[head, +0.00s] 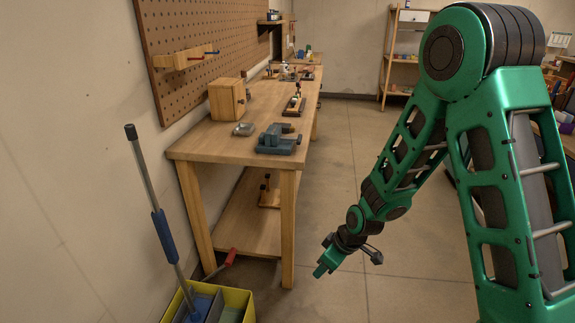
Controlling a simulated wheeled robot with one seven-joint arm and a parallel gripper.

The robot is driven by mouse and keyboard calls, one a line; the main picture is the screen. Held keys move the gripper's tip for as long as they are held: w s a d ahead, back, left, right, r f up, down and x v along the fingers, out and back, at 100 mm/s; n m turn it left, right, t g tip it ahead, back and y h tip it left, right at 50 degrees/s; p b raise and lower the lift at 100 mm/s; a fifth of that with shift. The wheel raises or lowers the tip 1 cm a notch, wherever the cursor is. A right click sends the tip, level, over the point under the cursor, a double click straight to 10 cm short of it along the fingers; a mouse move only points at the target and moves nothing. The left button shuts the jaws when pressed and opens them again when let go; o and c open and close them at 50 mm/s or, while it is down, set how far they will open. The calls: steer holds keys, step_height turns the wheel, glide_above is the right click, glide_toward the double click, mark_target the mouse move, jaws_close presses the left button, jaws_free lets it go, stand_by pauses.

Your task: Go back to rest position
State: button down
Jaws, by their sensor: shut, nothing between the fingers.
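My gripper (323,268) is at the end of my green arm, low over the floor in the middle of the head view. It is shut and empty. It hangs to the right of the workbench's front leg, apart from it. My arm folds down from the upper right, with its elbow high and its forearm slanting down to the left. No wrist view is given.
A wooden workbench (210,142) stands along the left wall, holding a blue-grey vise (280,139) and a wooden box (227,100). A yellow bucket (238,300) with a mop handle (150,200) stands front left. Shelves (385,75) stand behind. The middle floor (340,160) is clear.

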steer(key=s+d+r+m+h, duration=0.2)
steer(key=s+d+r+m, duration=0.2)
steer(key=d+r, duration=0.55)
steer(key=s+d+r+m+h, duration=0.2)
steer(key=s+d+r+m, duration=0.35)
steer(key=d, duration=0.75)
steer(key=s+d+r+m+g, duration=0.1)
steer(key=s+d+r+m, duration=0.2)
steer(key=s, duration=0.5)
steer(key=s+d+r+m+g, duration=0.1)
steer(key=s+d+r+m, duration=0.3)
steer(key=s+r, duration=0.3)
steer(key=shift+s+d, duration=0.8)
steer(key=shift+s, duration=0.35)
steer(key=shift+a, duration=0.15)
